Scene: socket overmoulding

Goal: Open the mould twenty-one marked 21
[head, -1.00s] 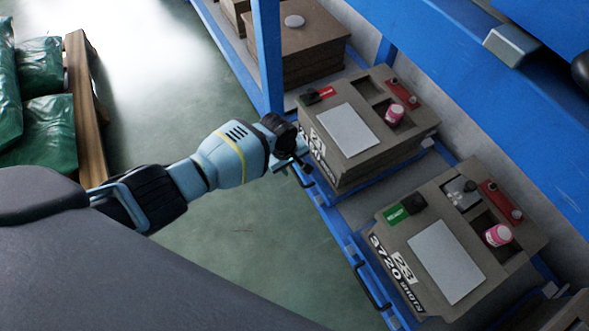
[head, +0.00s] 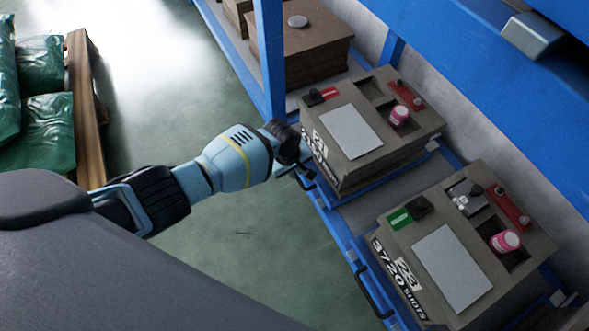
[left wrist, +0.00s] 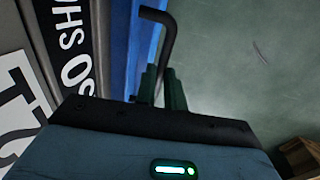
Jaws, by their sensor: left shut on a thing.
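Mould 21 (head: 395,150) is a brown-grey block on the blue rack, with a white plate on top and a label reading 21 on its front. A red tag with a black knob and a pink-capped pot show on its top. A black bent handle (left wrist: 160,22) stands out at the rack front below it. My left gripper (head: 303,172) is at that handle. In the left wrist view its dark green fingers (left wrist: 162,88) are shut around the handle's bar. The gripper covers part of the handle. My right gripper is not in view.
A similar mould (head: 390,232) with a green tag sits to the lower right, with its own black handle (head: 372,292). A blue upright post (head: 269,55) stands just beyond my gripper. Green sacks (head: 45,130) lie by a wooden pallet (head: 86,110). The floor between is clear.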

